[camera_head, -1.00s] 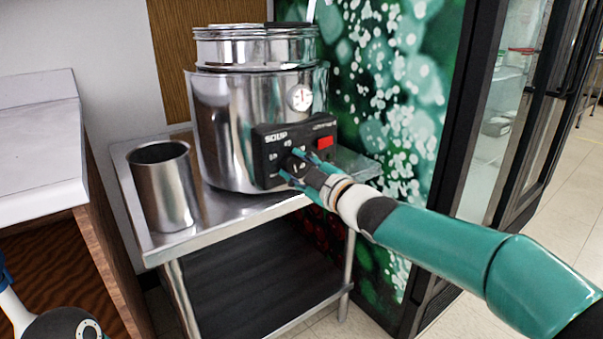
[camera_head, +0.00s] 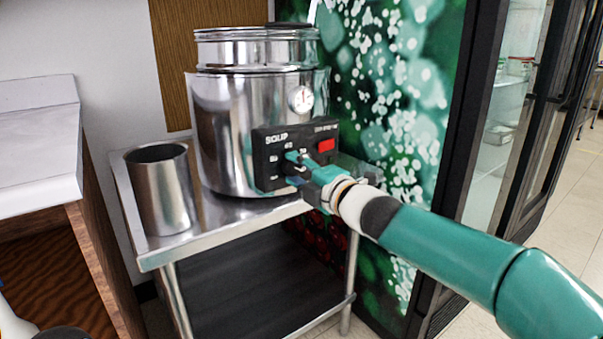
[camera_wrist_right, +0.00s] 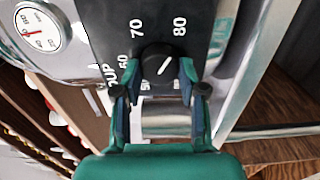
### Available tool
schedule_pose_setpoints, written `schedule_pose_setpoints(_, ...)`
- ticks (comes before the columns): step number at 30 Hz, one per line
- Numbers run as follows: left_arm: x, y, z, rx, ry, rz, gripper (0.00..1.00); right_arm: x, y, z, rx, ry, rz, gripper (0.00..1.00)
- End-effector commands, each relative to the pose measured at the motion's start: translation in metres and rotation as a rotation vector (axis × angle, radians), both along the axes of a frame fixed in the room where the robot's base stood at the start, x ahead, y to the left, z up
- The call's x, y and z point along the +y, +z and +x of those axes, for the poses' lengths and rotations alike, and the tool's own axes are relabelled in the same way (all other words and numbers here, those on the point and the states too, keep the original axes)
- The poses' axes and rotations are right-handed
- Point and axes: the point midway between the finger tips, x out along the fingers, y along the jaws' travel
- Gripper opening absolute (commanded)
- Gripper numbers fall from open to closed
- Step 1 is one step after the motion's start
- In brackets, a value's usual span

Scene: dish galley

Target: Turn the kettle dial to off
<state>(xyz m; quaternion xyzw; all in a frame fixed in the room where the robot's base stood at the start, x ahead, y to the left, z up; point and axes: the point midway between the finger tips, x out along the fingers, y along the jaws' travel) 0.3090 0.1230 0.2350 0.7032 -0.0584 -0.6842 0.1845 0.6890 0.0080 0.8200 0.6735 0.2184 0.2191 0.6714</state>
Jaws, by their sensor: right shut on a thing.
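The kettle (camera_head: 230,125) is a large shiny steel pot on a metal stand. A black control panel (camera_head: 265,146) marked SOUP is on its front, with a red patch at its right. The dark round dial (camera_wrist_right: 157,62) shows in the right wrist view; its white pointer mark slants up and right, between the printed 70 and 80. My right gripper (camera_head: 294,168) is at the panel, shut on the dial, with a fingertip on each side of it in the wrist view (camera_wrist_right: 159,80). In the head view its fingers hide most of the dial. My left gripper is not in view.
A steel cylinder (camera_head: 163,195) stands on the stand (camera_head: 215,225), left of the kettle. A round gauge (camera_head: 301,99) is above the panel. A counter (camera_head: 35,145) is at the left. A black-framed glass cabinet (camera_head: 480,150) is at the right.

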Motion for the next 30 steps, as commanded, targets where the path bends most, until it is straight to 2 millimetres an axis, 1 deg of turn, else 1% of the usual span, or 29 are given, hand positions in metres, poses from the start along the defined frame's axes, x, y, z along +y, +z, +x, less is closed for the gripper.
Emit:
schedule_pose_setpoints(15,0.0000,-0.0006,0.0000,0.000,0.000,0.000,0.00,-0.0021,0.0007,0.0013,-0.011,-0.005,-0.014,0.06)
schedule_pose_setpoints(16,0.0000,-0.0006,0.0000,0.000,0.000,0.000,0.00,-0.0021,0.0008,0.0013,-0.011,-0.005,-0.014,0.46)
schedule_pose_setpoints(19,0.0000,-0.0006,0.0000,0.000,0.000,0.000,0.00,-0.0017,0.0005,0.0010,-0.011,-0.004,-0.015,0.63)
schedule_pose_setpoints(20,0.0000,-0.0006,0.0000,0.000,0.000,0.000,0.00,-0.0016,0.0004,0.0009,-0.011,-0.004,-0.015,0.66)
schedule_pose_setpoints(30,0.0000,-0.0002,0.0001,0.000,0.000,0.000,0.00,-0.0018,0.0001,-0.0010,-0.011,-0.002,-0.015,0.66)
